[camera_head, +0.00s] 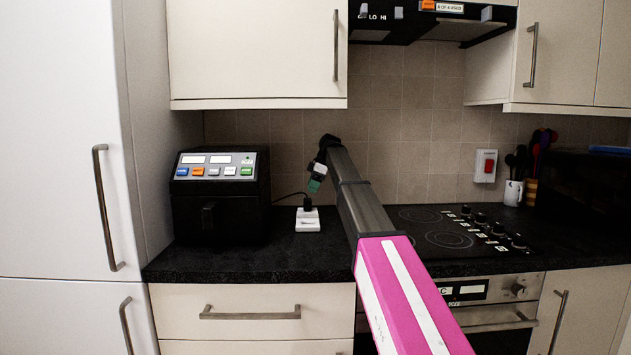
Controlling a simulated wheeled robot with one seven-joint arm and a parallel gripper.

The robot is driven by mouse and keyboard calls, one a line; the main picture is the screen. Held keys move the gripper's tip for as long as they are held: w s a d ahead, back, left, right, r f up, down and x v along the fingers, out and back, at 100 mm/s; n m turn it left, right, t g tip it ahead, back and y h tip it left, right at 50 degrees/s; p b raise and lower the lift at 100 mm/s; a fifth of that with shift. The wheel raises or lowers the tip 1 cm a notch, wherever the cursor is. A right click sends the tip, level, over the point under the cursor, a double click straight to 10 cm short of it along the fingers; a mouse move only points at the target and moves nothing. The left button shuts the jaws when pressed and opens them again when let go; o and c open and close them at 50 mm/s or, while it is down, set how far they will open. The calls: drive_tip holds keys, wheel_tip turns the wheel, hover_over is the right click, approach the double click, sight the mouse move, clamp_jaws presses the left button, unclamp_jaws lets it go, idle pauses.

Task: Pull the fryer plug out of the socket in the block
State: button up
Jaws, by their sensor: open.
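The black fryer (216,190) stands on the dark worktop at the left, with colored buttons on its sloped front. Its thin cord (288,196) runs right to the black fryer plug (307,203). The plug stands upright in the white socket block (308,220), which lies on the worktop. My gripper (315,184) is at the end of my arm, just above the plug and slightly to its right. Its jaws are open, small and partly dark in the picture. A gap seems to show between gripper and plug; I cannot tell their distance in depth.
A black hob (440,236) with knobs lies right of my arm. A utensil pot (513,193) stands behind it at the right. A wall cupboard (258,50) hangs above the fryer. Bare worktop (270,256) lies in front of the block.

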sight(308, 198)
drive_tip(key=x, duration=0.8)
drive_tip(key=c, duration=1)
